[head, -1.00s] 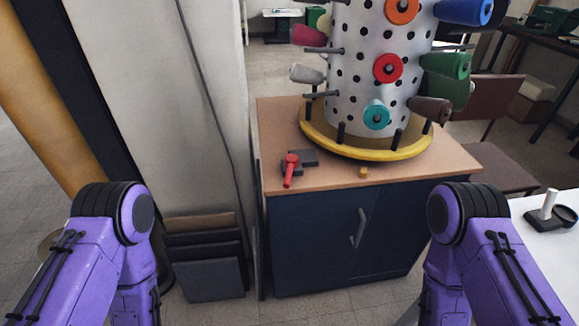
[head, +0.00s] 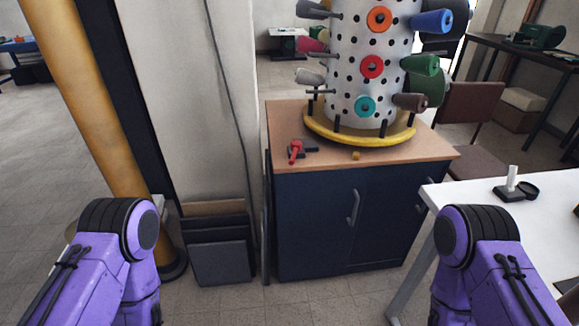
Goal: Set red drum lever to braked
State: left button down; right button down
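A small red lever (head: 295,151) on a dark base sits on the wooden cabinet top, left of the drum. Its handle points toward the front edge. The white perforated drum (head: 350,75) stands on a yellow ring base (head: 330,135) and carries several coloured spools on pegs. My two purple arms show at the lower left and lower right, well short of the cabinet. Neither gripper shows.
A dark blue cabinet (head: 320,220) with a wooden top (head: 285,120) holds the drum. A white wall edge and a yellow pillar (head: 90,90) stand at left. Dark panels (head: 220,262) lean beside the cabinet. A white table (head: 480,225) is at right. Floor in front is clear.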

aim_at(296, 145)
jog(key=u, duration=0.7)
jog(key=i, duration=0.9)
jog(key=z, duration=0.45)
